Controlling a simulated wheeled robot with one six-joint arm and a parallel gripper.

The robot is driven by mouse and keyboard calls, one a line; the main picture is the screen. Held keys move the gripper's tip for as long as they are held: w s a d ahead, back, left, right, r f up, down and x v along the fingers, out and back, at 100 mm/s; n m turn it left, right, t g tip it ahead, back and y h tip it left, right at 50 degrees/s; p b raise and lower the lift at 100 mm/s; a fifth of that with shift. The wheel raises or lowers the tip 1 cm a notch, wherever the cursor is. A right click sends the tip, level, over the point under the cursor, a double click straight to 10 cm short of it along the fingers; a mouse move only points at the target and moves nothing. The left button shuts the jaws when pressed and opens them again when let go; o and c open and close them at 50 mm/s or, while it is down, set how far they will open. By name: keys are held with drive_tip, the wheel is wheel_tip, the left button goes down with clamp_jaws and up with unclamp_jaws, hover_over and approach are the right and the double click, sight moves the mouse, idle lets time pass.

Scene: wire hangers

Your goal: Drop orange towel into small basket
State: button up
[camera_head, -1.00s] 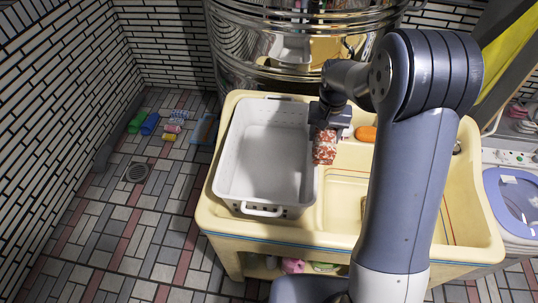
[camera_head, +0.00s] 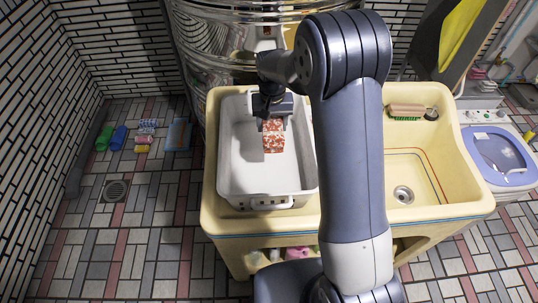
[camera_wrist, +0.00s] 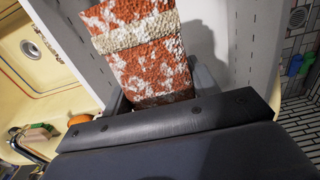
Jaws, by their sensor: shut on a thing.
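The orange towel (camera_head: 273,138) is orange-red with white patches and hangs from my gripper (camera_head: 272,118). My gripper is shut on its upper end. In the head view the towel hangs over the inside of the small basket (camera_head: 246,177), a white rectangular tub on the left part of the yellow sink. Whether the towel touches the basket floor I cannot tell. In the wrist view the towel (camera_wrist: 145,50) runs up from the jaws, with a pale band across it. The basket's wall (camera_wrist: 262,45) shows to its right. The fingertips are partly hidden by the towel.
The yellow sink (camera_head: 455,190) has an open basin with a drain on the right. A brush (camera_head: 406,112) lies on its back ledge. A shiny metal drum (camera_head: 215,50) stands behind. A washing machine (camera_head: 500,155) stands at right.

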drive_tip(key=shift+f+b, duration=0.95)
drive_tip(key=shift+f, duration=0.9)
drive_tip(key=o, duration=1.4)
drive_tip(key=shift+c, duration=0.2)
drive_tip(key=shift+r, duration=0.1)
wheel_tip(320, 180, up, 11)
drive_tip(key=shift+f+b, duration=0.1)
drive_tip(key=shift+b, duration=0.55)
